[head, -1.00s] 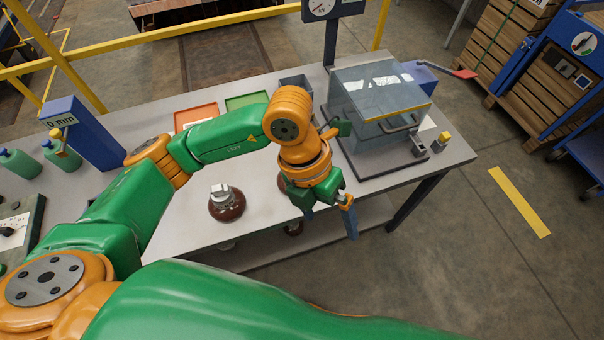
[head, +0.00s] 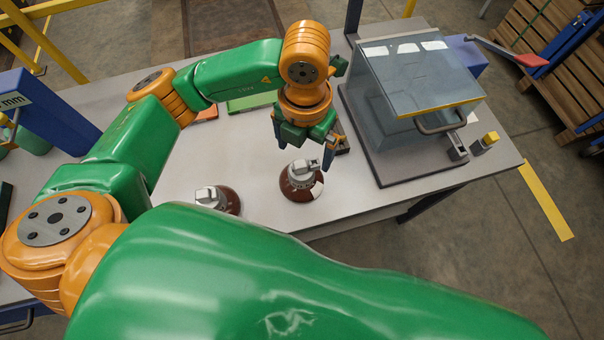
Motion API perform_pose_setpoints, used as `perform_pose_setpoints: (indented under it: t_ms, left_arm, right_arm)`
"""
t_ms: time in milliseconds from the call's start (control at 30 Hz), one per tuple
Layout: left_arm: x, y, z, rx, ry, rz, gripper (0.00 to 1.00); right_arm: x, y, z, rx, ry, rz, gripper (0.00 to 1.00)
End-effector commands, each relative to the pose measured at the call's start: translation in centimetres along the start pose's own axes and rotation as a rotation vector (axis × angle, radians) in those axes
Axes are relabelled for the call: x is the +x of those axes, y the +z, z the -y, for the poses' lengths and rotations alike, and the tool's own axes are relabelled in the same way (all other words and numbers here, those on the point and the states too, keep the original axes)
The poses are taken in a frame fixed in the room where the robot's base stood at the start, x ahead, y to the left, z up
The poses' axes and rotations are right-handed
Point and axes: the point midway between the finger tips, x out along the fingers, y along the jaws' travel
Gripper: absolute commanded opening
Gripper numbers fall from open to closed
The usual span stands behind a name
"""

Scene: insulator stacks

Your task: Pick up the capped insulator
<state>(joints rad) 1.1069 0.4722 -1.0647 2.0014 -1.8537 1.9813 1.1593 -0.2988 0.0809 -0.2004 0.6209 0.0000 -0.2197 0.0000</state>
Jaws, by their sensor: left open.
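Two brown insulators with grey metal tops stand upright on the grey table. The right insulator (head: 303,186) has a pale patch on its side. The left insulator (head: 230,203) is partly hidden behind my green arm in the foreground. I cannot tell for sure which one the task calls capped, as both show metal fittings on top. My left gripper (head: 306,146) is open, pointing down, just behind and above the right insulator's metal top. Nothing shows between its fingers. My right gripper is not in view.
A clear box with a handle (head: 418,78) stands on a dark base right of the gripper. A green tray (head: 252,102) lies behind the arm. A blue gauge post (head: 50,115) stands at left.

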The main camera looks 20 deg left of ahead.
Motion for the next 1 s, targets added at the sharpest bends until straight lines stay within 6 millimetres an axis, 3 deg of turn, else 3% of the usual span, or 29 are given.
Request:
perform_pose_setpoints:
  t_ms: [33,167,367,600,833,867,1000]
  left_arm:
    - [1.7,0.0,0.0,0.000,0.000,0.000,1.00]
    - [2.9,0.0,0.0,0.000,-0.001,0.000,1.00]
    - [4.8,-0.2,-0.1,-0.002,0.000,-0.006,1.00]
    - [9.2,-0.5,-0.4,-0.001,-0.001,-0.004,1.00]
    - [9.7,-0.4,-0.4,0.001,0.000,0.000,1.00]
    - [9.7,-0.4,-0.4,0.001,0.000,0.000,0.95]
    - [9.7,-0.4,-0.4,0.001,-0.001,0.000,0.57]
  right_arm:
    - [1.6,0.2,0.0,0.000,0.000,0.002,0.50]
    - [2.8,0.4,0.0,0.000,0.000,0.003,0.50]
    - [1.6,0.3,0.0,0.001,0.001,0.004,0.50]
    - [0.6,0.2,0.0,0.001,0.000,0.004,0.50]
    - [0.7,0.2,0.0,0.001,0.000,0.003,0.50]
    - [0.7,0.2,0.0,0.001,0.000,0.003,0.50]
    - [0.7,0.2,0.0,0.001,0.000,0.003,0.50]
